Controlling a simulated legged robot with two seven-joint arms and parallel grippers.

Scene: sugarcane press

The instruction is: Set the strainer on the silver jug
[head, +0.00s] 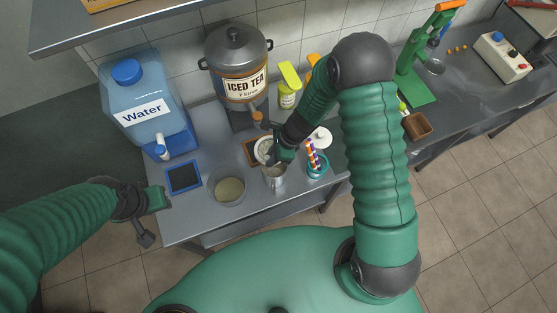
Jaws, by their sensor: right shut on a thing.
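The silver jug (273,179) stands upright near the front edge of the metal table, below my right gripper. My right gripper (279,158) points down over the jug and is shut on what looks like the strainer, which it mostly hides. I cannot tell whether the strainer touches the jug's rim. My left gripper (152,218) is open and empty, left of the table's front corner.
A glass bowl (229,188) stands left of the jug, a cup of striped straws (316,165) right of it. A pale round dish (264,150) sits behind. A blue-framed pad (184,178), water container (150,115) and iced tea dispenser (238,68) stand farther left and back.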

